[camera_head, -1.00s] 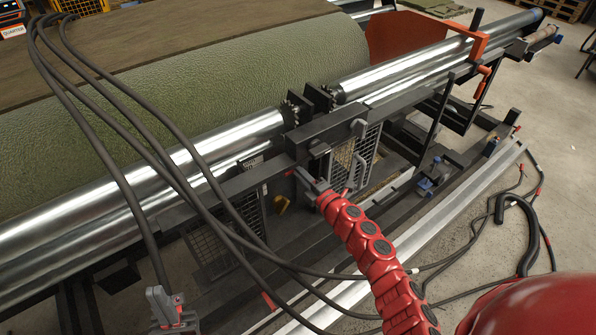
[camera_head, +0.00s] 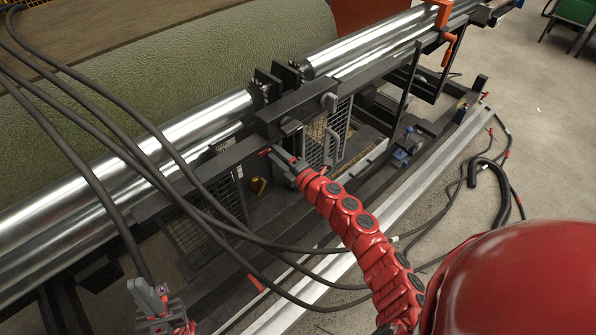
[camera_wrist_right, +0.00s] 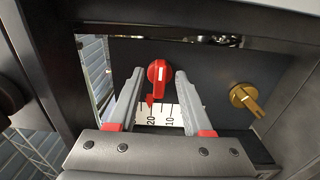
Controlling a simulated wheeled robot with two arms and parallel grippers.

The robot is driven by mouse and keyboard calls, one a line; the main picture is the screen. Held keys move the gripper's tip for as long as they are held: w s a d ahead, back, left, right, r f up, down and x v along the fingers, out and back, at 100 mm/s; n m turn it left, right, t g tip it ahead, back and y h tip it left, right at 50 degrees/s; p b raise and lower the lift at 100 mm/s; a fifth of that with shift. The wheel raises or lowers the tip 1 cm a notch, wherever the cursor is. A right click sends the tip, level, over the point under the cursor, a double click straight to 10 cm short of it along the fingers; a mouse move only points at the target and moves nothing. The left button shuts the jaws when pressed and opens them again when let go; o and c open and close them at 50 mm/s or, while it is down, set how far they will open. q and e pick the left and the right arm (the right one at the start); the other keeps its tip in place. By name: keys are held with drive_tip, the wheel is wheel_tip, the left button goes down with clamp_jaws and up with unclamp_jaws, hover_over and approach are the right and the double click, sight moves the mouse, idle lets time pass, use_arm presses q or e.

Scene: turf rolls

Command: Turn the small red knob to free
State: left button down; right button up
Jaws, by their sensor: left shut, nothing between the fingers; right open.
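The small red knob (camera_wrist_right: 159,74) sits on a dark panel in the right wrist view, its grip roughly upright in the picture. My right gripper (camera_wrist_right: 159,84) is open, with one finger on each side of the knob; I cannot tell whether they touch it. In the head view my right gripper (camera_head: 280,157) reaches the machine frame close to a small red part (camera_head: 264,151), which appears to be the knob. My left gripper (camera_head: 148,292) is shut and empty at the lower left, away from the knob.
A brass knob (camera_wrist_right: 246,98) is on the same panel to the right. A white scale (camera_wrist_right: 160,115) marked 20 and 10 lies below the red knob. Black hoses (camera_head: 150,170) cross in front of the metal rollers (camera_head: 200,122). A green turf roll (camera_head: 240,60) lies behind.

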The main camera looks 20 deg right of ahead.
drive_tip(key=b+v, duration=0.2)
drive_tip(key=v, duration=1.4)
drive_tip(key=shift+f, duration=0.1)
